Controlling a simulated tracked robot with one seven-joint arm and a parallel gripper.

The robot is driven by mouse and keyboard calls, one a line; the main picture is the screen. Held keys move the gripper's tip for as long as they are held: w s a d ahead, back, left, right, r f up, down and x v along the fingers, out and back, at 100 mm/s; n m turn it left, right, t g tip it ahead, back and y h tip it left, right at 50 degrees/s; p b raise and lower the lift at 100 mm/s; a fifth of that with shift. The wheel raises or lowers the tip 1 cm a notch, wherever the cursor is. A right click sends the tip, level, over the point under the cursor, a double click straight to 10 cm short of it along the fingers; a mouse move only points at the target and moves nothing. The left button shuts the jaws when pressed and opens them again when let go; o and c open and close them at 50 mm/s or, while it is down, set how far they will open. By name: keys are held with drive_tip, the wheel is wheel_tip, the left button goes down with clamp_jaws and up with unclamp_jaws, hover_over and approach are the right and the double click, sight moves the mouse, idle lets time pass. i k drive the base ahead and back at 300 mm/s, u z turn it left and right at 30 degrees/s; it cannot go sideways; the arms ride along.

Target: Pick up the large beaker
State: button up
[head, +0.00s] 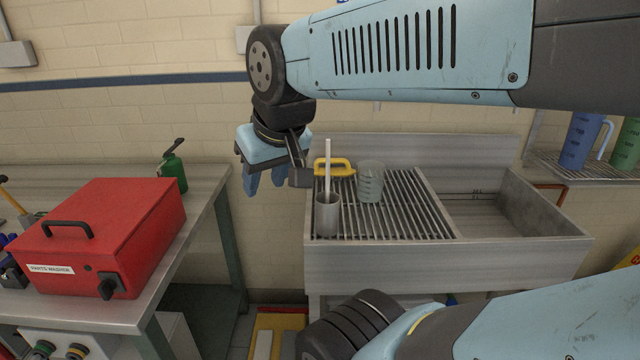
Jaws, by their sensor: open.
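The large beaker (370,184) is a clear grey vessel with markings. It stands upright on the slatted drainboard (405,215) of the metal sink unit, towards the back left. My gripper (265,190) is at the end of my pale blue arm, pointing down. Its blue fingers are apart and I see nothing between them. In the picture it is left of the beaker, beyond the drainboard's left edge and apart from the beaker. The beaker's body shows almost fully.
A grey cup (327,215) with a white rod stands at the drainboard's front left. A yellow handle (333,167) lies left of the beaker. The sink basin (510,215) is at right. A red parts washer (100,235) and green can (172,172) occupy the left bench.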

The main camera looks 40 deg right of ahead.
sight(371, 175)
drive_tip(key=z, duration=0.55)
drive_tip(key=i, duration=0.1)
drive_tip(key=u, duration=2.05)
drive_tip(key=k, duration=2.4)
drive_tip(key=z, duration=1.05)
drive_tip(key=i, duration=1)
drive_tip(key=u, duration=0.05)
